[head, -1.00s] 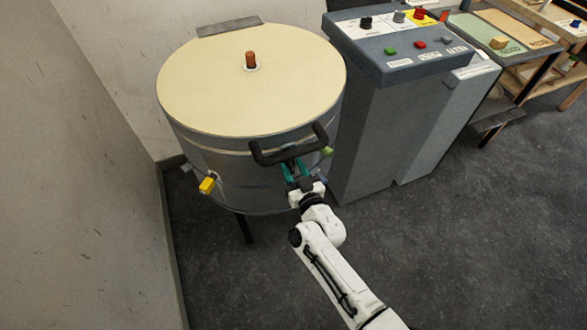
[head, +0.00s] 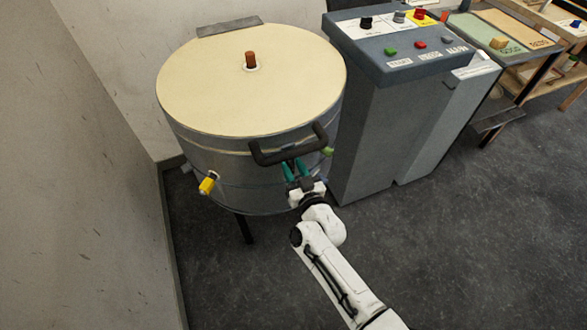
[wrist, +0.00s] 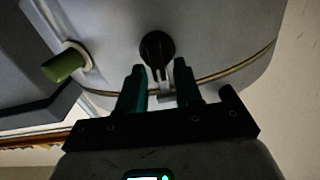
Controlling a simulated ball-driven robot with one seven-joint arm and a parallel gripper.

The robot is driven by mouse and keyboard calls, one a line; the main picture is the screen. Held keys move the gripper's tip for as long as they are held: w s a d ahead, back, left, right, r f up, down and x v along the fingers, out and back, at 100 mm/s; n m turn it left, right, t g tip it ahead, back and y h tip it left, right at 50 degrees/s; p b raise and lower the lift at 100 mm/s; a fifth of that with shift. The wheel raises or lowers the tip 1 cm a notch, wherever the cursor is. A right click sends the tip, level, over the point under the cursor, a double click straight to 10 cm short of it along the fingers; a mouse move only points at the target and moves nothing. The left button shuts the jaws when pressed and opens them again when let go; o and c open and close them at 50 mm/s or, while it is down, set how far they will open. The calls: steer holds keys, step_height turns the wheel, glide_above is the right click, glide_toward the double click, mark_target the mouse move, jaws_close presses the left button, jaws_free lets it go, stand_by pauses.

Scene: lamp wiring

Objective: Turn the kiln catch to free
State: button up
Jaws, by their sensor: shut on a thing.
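The kiln is a grey drum with a cream lid (head: 215,85) and a black bar handle (head: 290,150) at its front. In the wrist view, the catch (wrist: 157,46) is a dark round knob on the kiln wall with a short lever reaching down between my fingers. My gripper (head: 294,167), with teal fingers, is below the bar handle, at the kiln's front. It is shut on the catch lever, with a finger on either side; it also shows in the wrist view (wrist: 159,72). The handle hides the catch in the head view.
A yellow peg (head: 207,184) sticks out of the kiln at left, and a green peg (head: 327,152) at right, close to my gripper. A grey control console (head: 375,130) stands right of the kiln. A wall (head: 90,180) is at left. Dark floor (head: 450,220) is free at right.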

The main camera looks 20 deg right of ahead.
steer(key=m+b, duration=0.1)
steer(key=m, duration=0.1)
steer(key=m+b, duration=0.1)
steer(key=m, duration=0.1)
steer(key=shift+d+f+m, duration=0.2)
steer(key=shift+d+m, duration=0.15)
steer(key=shift+m, duration=0.05)
steer(key=shift+d+f+m+b, duration=0.2)
steer(key=shift+m+b, duration=0.4)
steer(key=shift+m, duration=1.45)
steer(key=shift+d+f+m+b, duration=0.1)
steer(key=shift+f+m+b, duration=0.35)
steer(key=shift+m, duration=1.65)
steer(key=shift+d+f+m+b, duration=0.15)
steer(key=shift+m+b, duration=0.6)
steer(key=shift+m, duration=1.3)
steer(key=o, duration=0.7)
steer(key=shift+c, duration=0.2)
steer(key=shift+r, duration=0.1)
steer(key=s, duration=1.1)
